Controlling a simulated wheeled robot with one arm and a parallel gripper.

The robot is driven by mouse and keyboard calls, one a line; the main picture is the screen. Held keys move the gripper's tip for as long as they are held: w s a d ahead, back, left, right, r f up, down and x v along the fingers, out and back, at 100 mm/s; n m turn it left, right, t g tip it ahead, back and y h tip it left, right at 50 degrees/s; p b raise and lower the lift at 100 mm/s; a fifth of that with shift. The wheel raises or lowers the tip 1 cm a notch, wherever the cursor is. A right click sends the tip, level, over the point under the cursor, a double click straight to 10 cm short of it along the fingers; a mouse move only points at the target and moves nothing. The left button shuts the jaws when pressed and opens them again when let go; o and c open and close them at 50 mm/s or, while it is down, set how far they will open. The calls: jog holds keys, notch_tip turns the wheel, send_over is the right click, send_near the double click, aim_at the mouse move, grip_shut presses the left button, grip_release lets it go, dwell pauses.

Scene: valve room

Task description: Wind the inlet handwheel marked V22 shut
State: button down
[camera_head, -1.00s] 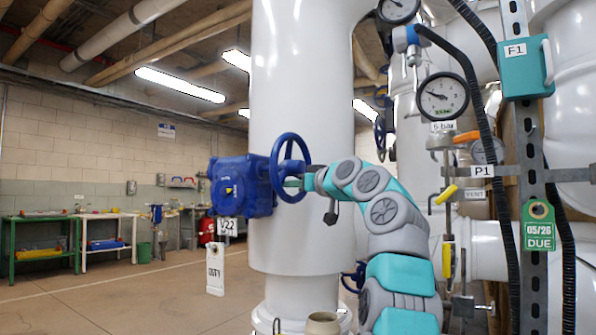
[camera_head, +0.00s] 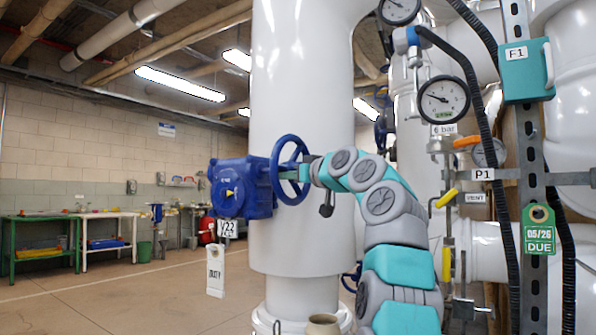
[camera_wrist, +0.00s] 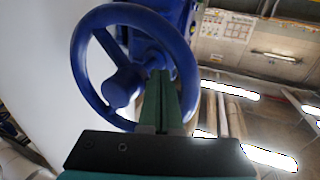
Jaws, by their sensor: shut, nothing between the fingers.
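The blue handwheel (camera_head: 291,169) stands on the right side of a blue gearbox (camera_head: 240,188) fixed at the large white pipe. A V22 label (camera_head: 227,228) hangs below the gearbox, with a white tag (camera_head: 215,272) under it. In the wrist view the handwheel (camera_wrist: 84,84) fills the upper middle, with its spokes and hub showing. My gripper (camera_wrist: 161,76) is shut with nothing in it. Its green fingers reach into the wheel's opening at the lower right, near a spoke. I cannot tell whether they touch it. In the head view the gripper (camera_head: 288,175) is partly hidden by the wheel rim.
The large white pipe (camera_head: 300,110) stands right behind the wheel. Gauges (camera_head: 442,99), a yellow lever (camera_head: 446,196), black hoses and a metal upright with a green tag (camera_head: 539,229) crowd the right. Open floor (camera_head: 130,300) and worktables (camera_head: 40,218) lie to the left.

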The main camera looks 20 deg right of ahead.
jog(key=d+f+b+v, duration=0.1)
jog(key=b+v, duration=0.4)
jog(key=v, duration=0.6)
jog(key=shift+d+f, duration=0.3)
jog(key=shift+f, duration=0.05)
dwell(0.4)
jog(key=shift+a, duration=0.1)
jog(key=s+a+f+m+g+p, duration=0.15)
jog(key=a+f+g+p, duration=0.4)
jog(key=a+f, duration=0.9)
jog(key=s+a+f+g, duration=0.5)
jog(key=f, duration=0.4)
jog(key=s+a+f+m+g+h+p, duration=0.1)
jog(key=s+f+g+h+p, duration=0.25)
jog(key=s+f, duration=1.2)
jog(key=s+d+f+g, duration=0.1)
jog(key=s+f, duration=0.2)
jog(key=s, duration=0.3)
jog(key=s+d+f+m+g+h+p, duration=0.1)
jog(key=s+d+f+g, duration=0.1)
jog(key=s+f, duration=0.2)
jog(key=s+d+f+g+h+p, duration=0.1)
jog(key=s+f, duration=0.2)
jog(key=s, duration=0.7)
jog(key=shift+s+d+f+g, duration=0.25)
jog(key=shift+d+f+g, duration=0.15)
